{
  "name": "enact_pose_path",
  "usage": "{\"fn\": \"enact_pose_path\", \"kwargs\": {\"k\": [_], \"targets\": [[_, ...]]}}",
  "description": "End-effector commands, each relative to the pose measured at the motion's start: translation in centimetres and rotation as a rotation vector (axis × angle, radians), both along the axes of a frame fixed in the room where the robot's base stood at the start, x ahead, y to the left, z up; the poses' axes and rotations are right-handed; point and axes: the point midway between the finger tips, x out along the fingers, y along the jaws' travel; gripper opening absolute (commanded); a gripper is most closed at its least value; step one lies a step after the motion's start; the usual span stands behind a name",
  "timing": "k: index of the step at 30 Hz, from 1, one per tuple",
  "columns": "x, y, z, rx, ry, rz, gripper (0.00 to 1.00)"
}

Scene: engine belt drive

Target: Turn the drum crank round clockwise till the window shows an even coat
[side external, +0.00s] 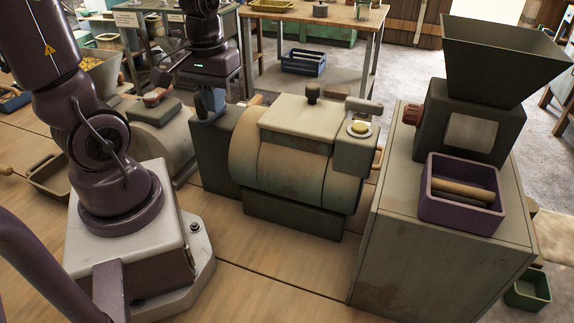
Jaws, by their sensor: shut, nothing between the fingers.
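The drum (240,160) is a worn cream and grey-green cylinder lying on its side on a dark base. A pale lid with a black knob (312,93) covers its top. A grey box at its right end bears a round yellow piece (359,128); I cannot tell whether this is the window. A wooden handle (255,100) shows at the drum's upper left, and another wooden piece (377,158) shows at its right end. I cannot tell which belongs to the crank. My gripper (207,115) is shut and empty, above the dark block left of the drum.
A grey cabinet (440,245) at the right carries a dark hopper (505,55) and a purple tray (430,205) with a wooden roller (463,190). Another rounded machine (165,140) stands left of the drum. The wooden bench in front of the drum is clear.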

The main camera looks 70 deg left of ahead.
Motion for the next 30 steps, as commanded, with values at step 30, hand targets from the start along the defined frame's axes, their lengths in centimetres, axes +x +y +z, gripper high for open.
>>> {"fn": "enact_pose_path", "kwargs": {"k": [30], "targets": [[-0.6, 10.5, 0.0, 0.001, 0.001, -0.001, 0.00]]}}
